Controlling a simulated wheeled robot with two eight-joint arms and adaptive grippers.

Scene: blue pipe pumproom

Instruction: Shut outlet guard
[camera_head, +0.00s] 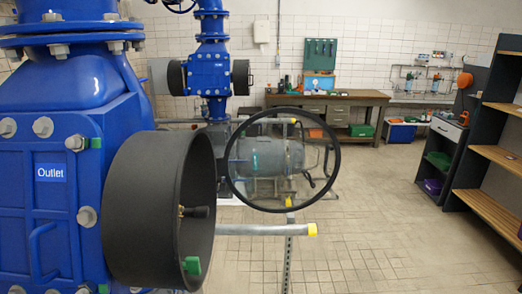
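The outlet guard is a black round drum (150,205) on the blue valve body with an "Outlet" label (51,173) at the left. Its front is open, and a small brass fitting with a black knob (197,212) shows inside. A clear round cover with a black rim (338,160) stands swung out to the right of the drum, apart from its opening. Where the cover joins the drum is hard to make out. A green tab (191,265) is at the drum's lower front edge. Neither of my grippers is in view.
A grey pipe with a yellow end (265,230) sticks out right of the drum, below the cover. Behind are a motor or pump (268,155), another blue valve (209,70) and a workbench (330,100). Shelves (490,150) stand at right. The tiled floor between is clear.

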